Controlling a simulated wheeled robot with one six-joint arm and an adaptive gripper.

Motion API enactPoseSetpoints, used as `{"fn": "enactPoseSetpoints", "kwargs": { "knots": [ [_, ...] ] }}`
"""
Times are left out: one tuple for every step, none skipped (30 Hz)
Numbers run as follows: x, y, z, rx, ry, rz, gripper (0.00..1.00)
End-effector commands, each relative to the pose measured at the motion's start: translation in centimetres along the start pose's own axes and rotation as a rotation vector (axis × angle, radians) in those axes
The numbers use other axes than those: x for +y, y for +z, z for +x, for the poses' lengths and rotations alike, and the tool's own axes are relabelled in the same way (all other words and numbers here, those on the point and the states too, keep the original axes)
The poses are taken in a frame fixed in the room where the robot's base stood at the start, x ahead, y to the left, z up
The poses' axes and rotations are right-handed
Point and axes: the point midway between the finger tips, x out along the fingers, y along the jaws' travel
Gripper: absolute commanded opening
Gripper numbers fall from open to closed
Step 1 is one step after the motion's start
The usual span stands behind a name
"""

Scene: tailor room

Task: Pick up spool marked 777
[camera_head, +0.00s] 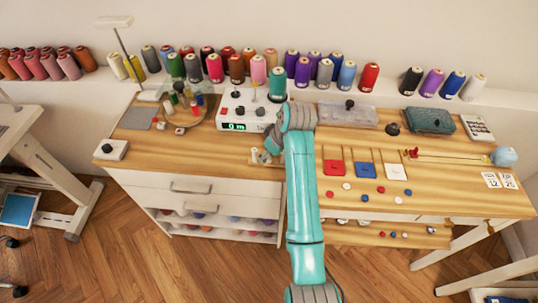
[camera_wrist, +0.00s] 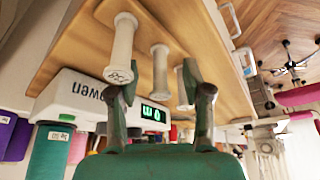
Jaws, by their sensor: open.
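In the wrist view, which looks tilted or upside down, several pale, empty-looking spools stand on the wooden table. The left spool (camera_wrist: 122,50) has a numbered label on its end that I cannot read surely. The middle spool (camera_wrist: 160,72) and the right spool (camera_wrist: 184,86) show no readable number. My gripper (camera_wrist: 156,84) is open, its fingers spread on either side of the middle spool, with nothing held. In the head view, small pale spools (camera_head: 262,157) show beside my arm, which hides most of my gripper. I cannot make out 777 on any spool.
A white machine (camera_head: 236,126) with a green display stands just behind the spools. A round rack (camera_head: 178,116) of small coloured spools is to its left. Thread cones (camera_head: 276,84) line the back ledge. Red, blue and white pads (camera_head: 365,170) lie to the right of my arm.

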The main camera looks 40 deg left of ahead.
Motion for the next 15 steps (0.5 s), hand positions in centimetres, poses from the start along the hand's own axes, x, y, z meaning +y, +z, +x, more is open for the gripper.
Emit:
{"fn": "enactPoseSetpoints", "kwargs": {
  "knots": [
    [0.0,-0.01,-0.01,0.0,0.0,0.0,0.5],
    [0.0,-0.01,-0.02,0.0,0.0,0.0,0.5],
    [0.0,-0.02,-0.02,0.0,0.0,0.0,0.5],
    [-0.01,-0.02,-0.02,0.0,0.0,0.0,0.5],
    [-0.01,-0.02,-0.03,0.0,0.0,0.0,0.42],
    [0.0,-0.02,-0.03,0.0,0.0,0.0,0.33],
    [0.0,-0.02,-0.03,0.0,0.0,0.0,0.28],
    [0.0,-0.02,-0.04,0.0,0.0,0.0,0.21],
    [0.0,-0.03,-0.04,0.0,0.0,0.0,0.13],
    [0.0,-0.03,-0.04,0.0,0.0,0.0,0.09],
    [0.0,-0.03,-0.04,0.0,0.0,0.0,0.09],
    [0.0,-0.03,-0.05,0.001,0.0,0.0,0.09],
    [0.0,-0.03,-0.05,0.001,0.0,-0.001,0.09],
    [0.0,-0.03,-0.05,0.001,0.0,-0.001,0.09],
    [0.0,-0.03,-0.05,0.001,0.0,-0.001,0.09]
  ]
}}
